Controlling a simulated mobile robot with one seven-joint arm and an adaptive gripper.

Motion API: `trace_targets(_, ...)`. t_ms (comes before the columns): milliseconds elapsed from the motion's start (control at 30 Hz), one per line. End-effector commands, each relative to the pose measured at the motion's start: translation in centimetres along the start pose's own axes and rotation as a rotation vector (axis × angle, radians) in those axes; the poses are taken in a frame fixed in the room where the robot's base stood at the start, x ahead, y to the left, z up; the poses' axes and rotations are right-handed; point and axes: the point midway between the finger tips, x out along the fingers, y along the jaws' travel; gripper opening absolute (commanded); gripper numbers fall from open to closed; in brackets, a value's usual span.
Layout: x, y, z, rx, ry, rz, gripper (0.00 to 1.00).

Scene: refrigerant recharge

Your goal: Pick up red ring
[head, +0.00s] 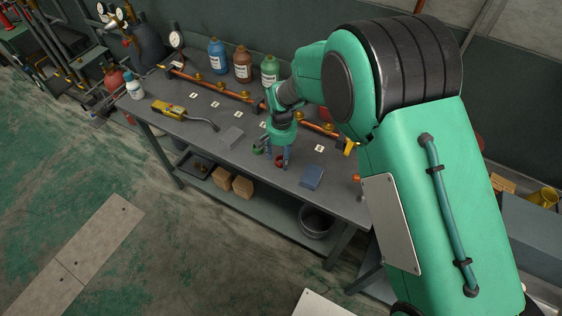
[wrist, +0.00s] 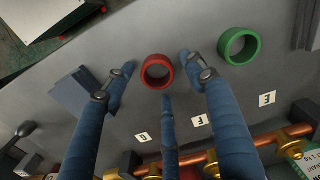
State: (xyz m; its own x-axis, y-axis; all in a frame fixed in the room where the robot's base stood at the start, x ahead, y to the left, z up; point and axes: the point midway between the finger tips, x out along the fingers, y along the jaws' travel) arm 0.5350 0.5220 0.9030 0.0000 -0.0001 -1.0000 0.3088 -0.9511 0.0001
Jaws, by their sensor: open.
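The red ring (wrist: 157,72) lies on the grey bench top (wrist: 215,90). In the wrist view it is between the tips of my gripper (wrist: 157,80), which has blue fingers. The fingers are spread open and apart from the ring, with nothing held. In the head view my gripper (head: 272,158) points down over the bench, and the red ring (head: 280,161) shows by its fingers, partly hidden. A green ring (wrist: 239,47) lies to the right of the red one in the wrist view, and shows in the head view at the left of my gripper (head: 257,150).
A blue block (head: 312,176) and a grey block (head: 232,136) lie on the bench. A copper pipe with brass fittings (head: 215,87) runs along its back, near small letter cards (wrist: 267,98). Bottles (head: 243,64) stand behind the pipe. A yellow detector (head: 168,109) lies at the left.

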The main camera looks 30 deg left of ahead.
Motion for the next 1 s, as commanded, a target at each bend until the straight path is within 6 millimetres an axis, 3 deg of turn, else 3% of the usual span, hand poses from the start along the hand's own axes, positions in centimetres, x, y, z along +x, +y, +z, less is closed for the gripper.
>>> trace_targets(267,-0.02,0.0,0.0,0.0,0.0,0.0,0.55)
trace_targets(433,-0.02,0.0,-0.01,0.0,0.0,0.0,0.21)
trace_targets(467,-0.02,0.0,0.0,0.0,0.0,0.0,0.2)
trace_targets(1000,-0.85,-0.02,-0.05,0.0,0.001,-0.001,0.2)
